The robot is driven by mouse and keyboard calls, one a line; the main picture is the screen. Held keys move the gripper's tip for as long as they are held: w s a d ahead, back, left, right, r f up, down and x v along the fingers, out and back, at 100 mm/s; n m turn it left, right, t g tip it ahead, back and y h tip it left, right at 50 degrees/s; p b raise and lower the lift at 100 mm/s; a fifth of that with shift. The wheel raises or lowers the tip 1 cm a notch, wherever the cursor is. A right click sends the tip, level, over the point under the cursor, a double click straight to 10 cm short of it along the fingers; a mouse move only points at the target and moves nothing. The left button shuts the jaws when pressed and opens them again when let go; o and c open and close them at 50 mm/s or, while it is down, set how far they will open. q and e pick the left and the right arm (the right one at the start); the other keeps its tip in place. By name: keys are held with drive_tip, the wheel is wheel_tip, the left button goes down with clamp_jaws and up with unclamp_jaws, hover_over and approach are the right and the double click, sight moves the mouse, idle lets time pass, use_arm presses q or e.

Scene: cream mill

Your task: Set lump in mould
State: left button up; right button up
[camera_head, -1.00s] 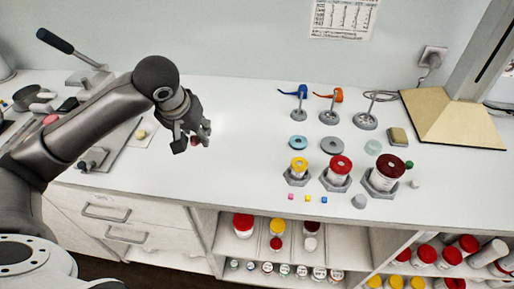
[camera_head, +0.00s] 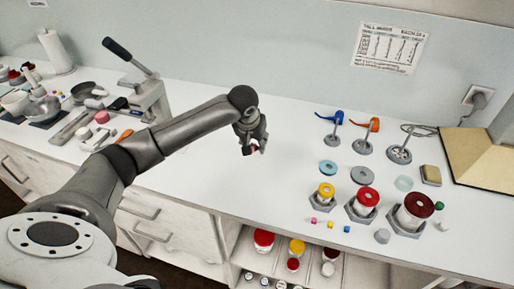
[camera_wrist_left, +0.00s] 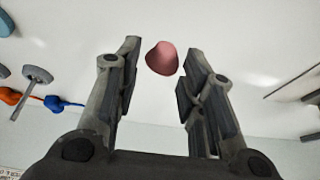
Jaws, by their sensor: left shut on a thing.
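My left gripper (camera_head: 252,148) is above the white counter, left of the hexagonal-based cylinders. It is shut on a small dull red-pink lump, which shows between its fingertips in the left wrist view (camera_wrist_left: 161,58). Three pale cylinders on grey hexagonal bases, which look like the moulds, stand to its right: a small one with a yellow top (camera_head: 326,190), a middle one with a red top (camera_head: 368,195) and a large one with a dark red top (camera_head: 419,205). The lump is apart from all of them. My right gripper is not in view.
Behind the cylinders are flat discs (camera_head: 363,175) and metal stamps with blue and orange handles (camera_head: 362,148). Small coloured cubes (camera_head: 330,224) lie in front. A lever press (camera_head: 152,98) stands at left. The counter between gripper and cylinders is clear.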

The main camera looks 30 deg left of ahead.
sight(257, 159)
use_arm(q)
drive_tip(key=shift+w+a+f, duration=0.1)
drive_tip(key=shift+w+f, duration=0.75)
drive_tip(key=shift+f, duration=0.1)
wheel_tip(257, 159, down, 2)
drive_tip(key=shift+f+p, duration=0.15)
drive_tip(key=shift+p, duration=0.6)
drive_tip(key=shift+f, duration=0.45)
drive_tip(key=o, duration=0.8)
drive_tip(key=shift+f, duration=0.1)
